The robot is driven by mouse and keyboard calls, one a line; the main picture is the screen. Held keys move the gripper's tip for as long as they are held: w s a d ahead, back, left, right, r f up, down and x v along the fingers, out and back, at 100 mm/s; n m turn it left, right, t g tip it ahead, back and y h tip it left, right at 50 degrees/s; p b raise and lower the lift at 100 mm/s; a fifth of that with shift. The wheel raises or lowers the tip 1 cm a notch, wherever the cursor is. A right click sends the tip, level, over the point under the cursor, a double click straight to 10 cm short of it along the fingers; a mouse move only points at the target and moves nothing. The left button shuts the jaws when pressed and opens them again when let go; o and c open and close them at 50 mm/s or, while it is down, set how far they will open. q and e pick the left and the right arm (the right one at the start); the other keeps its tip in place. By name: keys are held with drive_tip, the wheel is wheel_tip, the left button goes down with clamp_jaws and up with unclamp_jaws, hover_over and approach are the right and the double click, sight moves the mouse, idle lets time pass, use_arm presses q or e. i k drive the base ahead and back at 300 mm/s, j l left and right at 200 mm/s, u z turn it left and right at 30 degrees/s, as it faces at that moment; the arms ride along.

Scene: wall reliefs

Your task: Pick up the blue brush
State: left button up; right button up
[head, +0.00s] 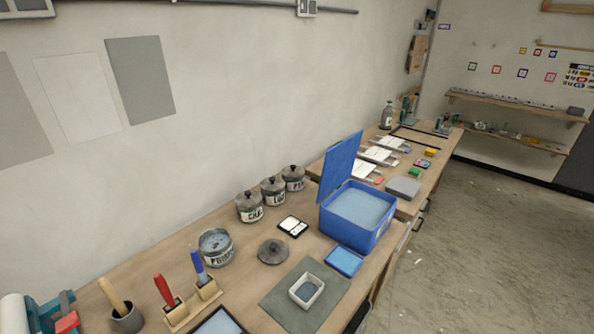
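The blue brush (198,266) stands upright, blue handle up, in a small wooden block holder (207,296) near the front of the workbench. Its lower end is hidden in the holder. A red-handled brush (163,289) stands just to its left in a similar wooden holder. Neither of my grippers shows in the head view.
An open grey pot (216,250) stands right behind the blue brush. A grey cup with a wooden handle (127,319) is to the left. A dark lid (273,252), a green mat (268,299) with a white dish (306,291), and a blue box (367,236) are to the right.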

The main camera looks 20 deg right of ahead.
sight(202, 273)
drive_tip(key=k+z, duration=0.15)
drive_tip(key=z, duration=0.25)
drive_tip(key=k+z, duration=0.1)
drive_tip(key=z, duration=0.25)
drive_tip(key=k+l+z, duration=0.1)
drive_tip(key=z, duration=0.3)
